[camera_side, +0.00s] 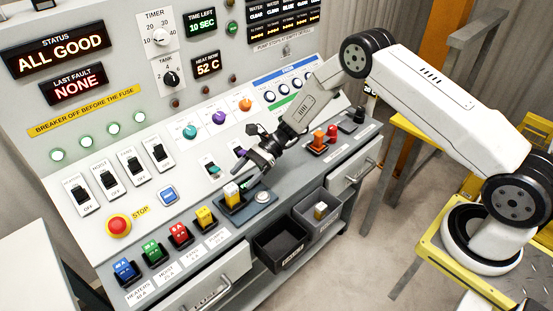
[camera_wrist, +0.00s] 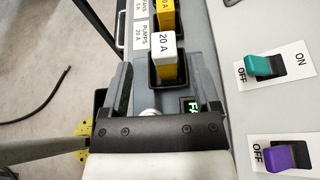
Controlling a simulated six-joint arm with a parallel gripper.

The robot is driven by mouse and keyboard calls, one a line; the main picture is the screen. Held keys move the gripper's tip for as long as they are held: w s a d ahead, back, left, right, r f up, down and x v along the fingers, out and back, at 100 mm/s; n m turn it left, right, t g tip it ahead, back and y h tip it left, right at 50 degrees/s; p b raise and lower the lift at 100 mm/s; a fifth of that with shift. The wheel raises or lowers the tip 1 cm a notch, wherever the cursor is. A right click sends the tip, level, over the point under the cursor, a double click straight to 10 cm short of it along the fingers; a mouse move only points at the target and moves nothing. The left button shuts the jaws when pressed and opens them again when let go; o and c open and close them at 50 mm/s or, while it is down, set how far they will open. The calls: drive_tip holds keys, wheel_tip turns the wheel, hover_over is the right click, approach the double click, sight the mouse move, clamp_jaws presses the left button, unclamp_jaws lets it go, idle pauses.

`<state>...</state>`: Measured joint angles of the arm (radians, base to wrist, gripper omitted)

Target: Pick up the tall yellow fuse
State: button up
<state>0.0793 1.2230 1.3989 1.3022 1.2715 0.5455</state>
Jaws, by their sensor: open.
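A tall yellow fuse with a white top (camera_side: 231,192) stands upright in a dark socket on a small grey unit at the right end of the fuse row. In the wrist view its white cap, marked 20 A (camera_wrist: 163,45), shows above its yellow body. My gripper (camera_side: 256,163) is open and empty, above and a little to the right of this fuse in the side view. In the wrist view the fuse stands beyond the fingertips (camera_wrist: 165,88), roughly in line with the gap between them, and looks apart from them.
A shorter yellow fuse (camera_side: 206,217) stands beside it, with red (camera_side: 180,234), green (camera_side: 153,250) and blue (camera_side: 125,269) fuses further left. A grey bin (camera_side: 335,226) holds another white-and-yellow fuse (camera_side: 320,210); a black bin (camera_side: 281,262) is beside it.

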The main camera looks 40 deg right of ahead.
sight(232, 186)
drive_tip(key=shift+x, duration=2.6)
drive_tip(key=shift+w+f, duration=0.1)
drive_tip(key=shift+w, duration=0.1)
clamp_jaws()
